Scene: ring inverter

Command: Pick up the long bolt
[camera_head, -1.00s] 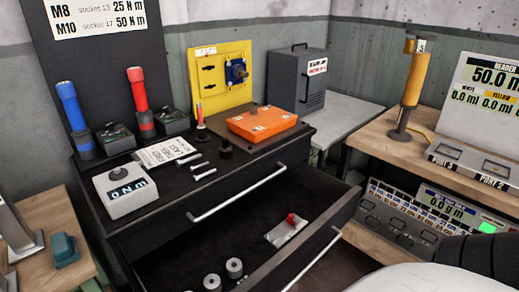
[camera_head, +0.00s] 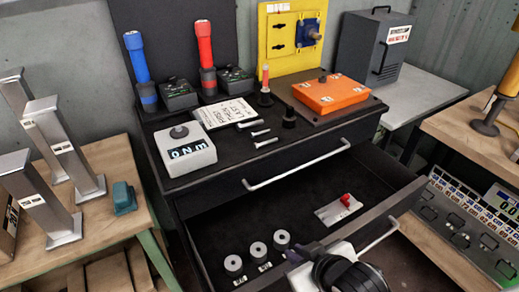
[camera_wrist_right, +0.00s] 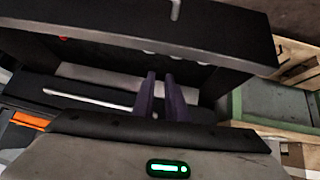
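Several bolts lie on the black cabinet top in the head view, beside a printed card. The front one (camera_head: 265,143) looks the longest. Another bolt (camera_head: 260,132) lies just behind it, and a shorter one (camera_head: 249,124) behind that. My right gripper (camera_head: 303,251) is low at the front, over the open drawer's front edge, well apart from the bolts. Its dark purple fingers (camera_wrist_right: 160,92) show in the wrist view with a narrow gap and nothing between them. My left gripper is not in view.
The open drawer (camera_head: 215,240) holds several grey rings and a plate with a red part (camera_head: 338,209). A long handle (camera_head: 297,168) runs along the cabinet front. A grey meter box (camera_head: 186,152), an orange box (camera_head: 329,94) and torches stand on top.

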